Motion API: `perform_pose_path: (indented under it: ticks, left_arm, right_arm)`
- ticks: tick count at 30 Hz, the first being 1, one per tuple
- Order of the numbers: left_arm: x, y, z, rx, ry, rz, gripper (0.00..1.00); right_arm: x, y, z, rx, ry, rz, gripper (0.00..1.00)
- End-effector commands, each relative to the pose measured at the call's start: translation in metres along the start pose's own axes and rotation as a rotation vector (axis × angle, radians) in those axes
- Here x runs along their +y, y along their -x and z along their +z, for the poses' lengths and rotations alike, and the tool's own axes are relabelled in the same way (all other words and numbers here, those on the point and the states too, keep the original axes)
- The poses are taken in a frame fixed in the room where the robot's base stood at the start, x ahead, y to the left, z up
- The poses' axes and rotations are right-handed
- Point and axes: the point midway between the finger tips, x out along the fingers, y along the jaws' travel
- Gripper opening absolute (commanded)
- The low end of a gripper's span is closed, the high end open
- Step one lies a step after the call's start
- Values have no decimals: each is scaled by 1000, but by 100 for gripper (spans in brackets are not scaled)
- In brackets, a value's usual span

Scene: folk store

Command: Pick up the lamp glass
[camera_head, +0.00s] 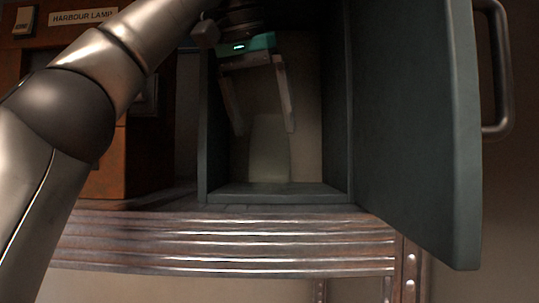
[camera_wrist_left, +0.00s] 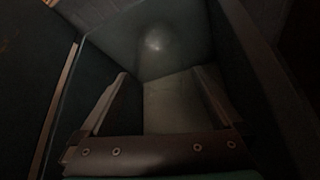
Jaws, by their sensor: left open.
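The lamp glass (camera_head: 268,160) is a pale, translucent upright shape inside the open cabinet, standing on its floor. My left gripper (camera_head: 264,132) reaches into the cabinet from above, with its fingers open and pointing down. In the head view the fingertips are on either side of the glass's upper part; I cannot tell whether they touch it. In the left wrist view the open left gripper (camera_wrist_left: 160,73) has a pale, dim surface between its fingers, and the glass's outline is hard to make out. My right gripper is not in view.
The dark green cabinet (camera_head: 275,194) has narrow side walls close to the gripper. Its door (camera_head: 418,130) stands open at the right, with a curved handle (camera_head: 497,70). A ribbed metal shelf (camera_head: 230,240) is below. A "HARBOUR LAMP" label (camera_head: 84,16) is at upper left.

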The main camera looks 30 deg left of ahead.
Motion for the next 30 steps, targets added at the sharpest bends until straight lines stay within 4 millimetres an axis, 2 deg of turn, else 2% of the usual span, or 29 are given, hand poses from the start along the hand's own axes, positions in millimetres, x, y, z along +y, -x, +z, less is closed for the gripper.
perform_pose_path:
  ticks: [3,14,25,26,30]
  left_arm:
    - [0,-5,-7,-5,1,2,100]
    - [0,-48,-6,-5,-1,1,100]
    - [0,-54,-6,-1,1,0,100]
    - [0,-54,-6,-1,1,1,99]
    - [0,-54,-6,-1,1,1,83]
  right_arm:
    - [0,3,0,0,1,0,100]
    - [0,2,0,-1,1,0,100]
    - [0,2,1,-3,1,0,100]
    - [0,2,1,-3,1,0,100]
    - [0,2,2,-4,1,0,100]
